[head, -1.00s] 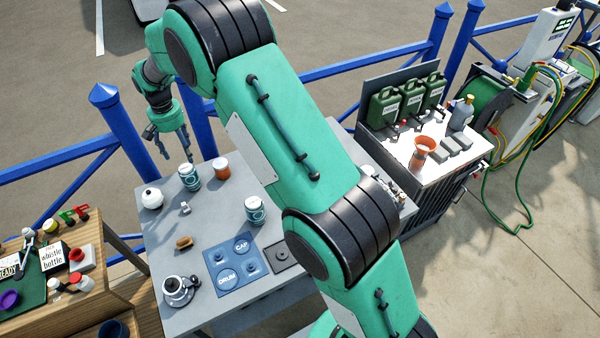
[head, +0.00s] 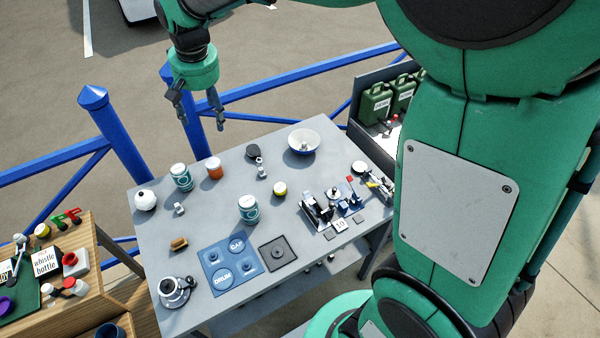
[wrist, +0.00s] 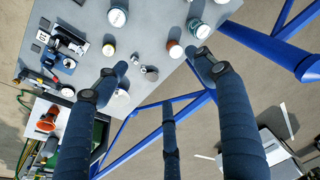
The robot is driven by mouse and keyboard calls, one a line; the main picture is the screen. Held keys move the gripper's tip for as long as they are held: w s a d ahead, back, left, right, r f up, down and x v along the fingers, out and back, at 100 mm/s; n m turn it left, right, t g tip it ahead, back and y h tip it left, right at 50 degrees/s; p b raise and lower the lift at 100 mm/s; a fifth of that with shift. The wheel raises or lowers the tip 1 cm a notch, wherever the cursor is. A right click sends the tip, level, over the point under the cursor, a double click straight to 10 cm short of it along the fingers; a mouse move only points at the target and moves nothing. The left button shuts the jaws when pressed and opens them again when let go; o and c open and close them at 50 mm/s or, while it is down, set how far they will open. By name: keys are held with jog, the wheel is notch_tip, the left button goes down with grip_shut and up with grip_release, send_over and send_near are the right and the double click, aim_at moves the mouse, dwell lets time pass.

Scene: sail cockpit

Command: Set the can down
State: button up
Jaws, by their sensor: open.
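Two white-and-teal cans stand upright on the grey table (head: 215,150). One can (head: 181,177) is near the table's back left, beside an orange jar (head: 214,168). The other can (head: 249,208) is near the middle, just behind the blue mat (head: 222,278). My gripper (head: 200,112) is open and empty, raised above the table's back edge and apart from both cans. In the wrist view, its spread fingers (wrist: 162,72) have nothing between them. The cans show at the top there, one at the middle (wrist: 117,16) and one further right (wrist: 196,27).
A white round pot (head: 145,200), a blue-rimmed bowl (head: 303,141), a yellow-topped jar (head: 280,189) and a dark square plate (head: 278,252) are on the table. A blue railing (head: 285,75) runs behind it. A wooden bench (head: 95,265) stands at the left.

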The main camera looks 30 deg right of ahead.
jog(key=s+d+r+t, duration=0.1)
jog(key=s+d+r, duration=0.2)
jog(key=s, duration=0.5)
jog(key=s+d+r, duration=0.3)
jog(key=s, duration=0.5)
jog(key=s+d+f+n+t, duration=0.1)
jog(key=s+d+f+t, duration=0.1)
jog(key=s, duration=1.4)
jog(key=shift+d+f, duration=0.35)
jog(key=shift+d, duration=0.25)
jog(key=shift+s, duration=0.1)
notch_tip(320, 180, down, 2)
jog(key=shift+f+b, duration=0.1)
jog(key=shift+b, duration=0.95)
